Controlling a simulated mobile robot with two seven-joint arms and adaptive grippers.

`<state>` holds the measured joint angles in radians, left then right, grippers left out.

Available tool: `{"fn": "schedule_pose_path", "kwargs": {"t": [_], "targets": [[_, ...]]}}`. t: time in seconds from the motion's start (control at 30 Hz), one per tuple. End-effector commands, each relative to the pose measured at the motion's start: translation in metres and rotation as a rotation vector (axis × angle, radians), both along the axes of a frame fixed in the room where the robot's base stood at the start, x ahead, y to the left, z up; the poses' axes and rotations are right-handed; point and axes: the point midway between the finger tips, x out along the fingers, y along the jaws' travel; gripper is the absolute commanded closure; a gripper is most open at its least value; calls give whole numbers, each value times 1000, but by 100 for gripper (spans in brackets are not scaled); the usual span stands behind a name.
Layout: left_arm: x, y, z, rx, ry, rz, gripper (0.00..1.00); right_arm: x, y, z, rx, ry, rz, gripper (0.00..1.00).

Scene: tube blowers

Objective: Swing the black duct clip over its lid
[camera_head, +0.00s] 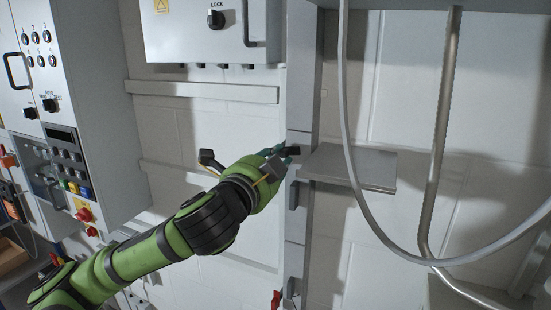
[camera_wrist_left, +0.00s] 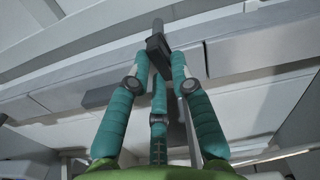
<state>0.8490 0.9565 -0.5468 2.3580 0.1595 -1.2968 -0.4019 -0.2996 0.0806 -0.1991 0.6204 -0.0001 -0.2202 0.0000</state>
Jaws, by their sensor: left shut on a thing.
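A grey upright duct (camera_head: 298,105) runs down the wall in the head view. A black duct clip (camera_head: 293,150) shows at its side, at the tips of my left gripper (camera_head: 283,154). In the left wrist view the dark clip (camera_wrist_left: 156,43) lies between the fingertips of my left gripper (camera_wrist_left: 160,58), which is shut on it. The fingers hide part of the clip, and I cannot tell how far it is swung. Other dark clips, a middle one (camera_head: 293,195) and a lower one (camera_head: 291,288), are on the duct below. My right gripper is not in view.
A flat grey plate (camera_head: 352,167) juts out right of the duct. A grey cable (camera_head: 352,150) and a metal pipe (camera_head: 440,130) hang further right. A lock cabinet (camera_head: 200,35) is above, and a control panel cabinet (camera_head: 95,110) stands at left.

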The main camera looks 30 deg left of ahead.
Motion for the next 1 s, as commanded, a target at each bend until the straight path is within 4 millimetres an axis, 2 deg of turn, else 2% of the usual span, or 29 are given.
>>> {"fn": "schedule_pose_path", "kwargs": {"t": [0.4, 0.93, 0.97, 1.0], "targets": [[0, 1, 1, 173, 2, 2, 100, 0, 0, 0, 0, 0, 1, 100], [0, 2, 1, 192, 2, 3, 100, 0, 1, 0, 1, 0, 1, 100], [0, 2, 1, 192, 2, 3, 66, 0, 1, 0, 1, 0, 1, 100], [0, 2, 1, 192, 3, 2, 54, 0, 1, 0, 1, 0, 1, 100]]}}
